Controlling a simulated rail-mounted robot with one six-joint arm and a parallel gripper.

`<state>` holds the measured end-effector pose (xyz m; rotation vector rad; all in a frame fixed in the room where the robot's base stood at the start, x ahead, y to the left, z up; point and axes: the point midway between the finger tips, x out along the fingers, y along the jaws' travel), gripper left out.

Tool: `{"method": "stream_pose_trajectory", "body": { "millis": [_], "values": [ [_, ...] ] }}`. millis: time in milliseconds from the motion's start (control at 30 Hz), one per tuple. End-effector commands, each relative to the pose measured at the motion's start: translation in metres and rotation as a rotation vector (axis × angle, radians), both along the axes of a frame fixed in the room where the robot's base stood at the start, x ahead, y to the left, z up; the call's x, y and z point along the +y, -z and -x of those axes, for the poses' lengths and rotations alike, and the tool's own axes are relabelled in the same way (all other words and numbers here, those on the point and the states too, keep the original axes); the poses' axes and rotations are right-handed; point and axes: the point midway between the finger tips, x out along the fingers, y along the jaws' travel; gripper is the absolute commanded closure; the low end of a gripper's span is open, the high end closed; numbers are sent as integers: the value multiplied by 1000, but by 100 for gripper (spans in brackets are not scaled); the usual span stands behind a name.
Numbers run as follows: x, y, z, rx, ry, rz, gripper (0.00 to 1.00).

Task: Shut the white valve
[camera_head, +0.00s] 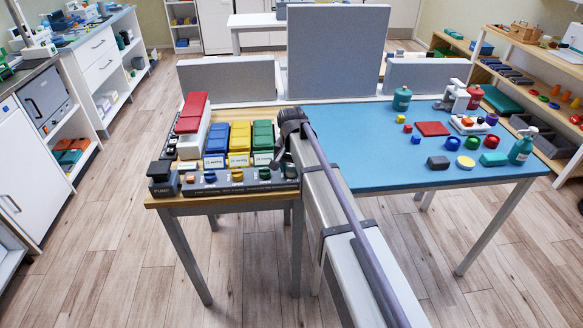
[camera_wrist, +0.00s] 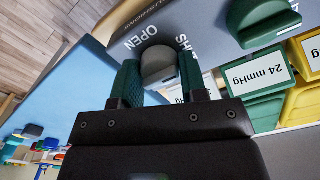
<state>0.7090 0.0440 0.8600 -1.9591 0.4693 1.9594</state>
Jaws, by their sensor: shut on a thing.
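The white valve (camera_wrist: 158,64) shows as a pale grey knob in the wrist view, on a dark panel between the printed words OPEN on its left and SHUT, partly covered, on its right. My gripper (camera_wrist: 158,80) has its green-padded fingers on both sides of the knob, shut on it. Which way the knob points is hard to tell. In the head view the dark valve bar (camera_head: 226,188) runs along the front of the wooden table, and my arm's end hides its right end, where the white valve sits.
On the bar are a blue knob (camera_head: 210,177), an orange knob (camera_head: 237,175) and a green knob (camera_head: 264,173), the green one (camera_wrist: 258,20) close to my gripper. Yellow boxes (camera_head: 240,138) stand behind. A blue table (camera_head: 390,175) with small objects adjoins on the right.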

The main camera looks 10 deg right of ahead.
Motion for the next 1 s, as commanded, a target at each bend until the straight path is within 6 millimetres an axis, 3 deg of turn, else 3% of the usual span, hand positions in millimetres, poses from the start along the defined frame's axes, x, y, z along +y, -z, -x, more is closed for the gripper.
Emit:
{"method": "stream_pose_trajectory", "body": {
  "millis": [267, 300, 533, 800, 1000],
  "values": [
    [0, 0, 0, 0, 0, 1, 84],
    [0, 0, 0, 0, 0, 1, 57],
    [0, 0, 0, 0, -1, 0, 35],
    [0, -4, 0, 0, -1, 0, 35],
    [0, -37, 0, 0, -1, 0, 35]
  ]
}}
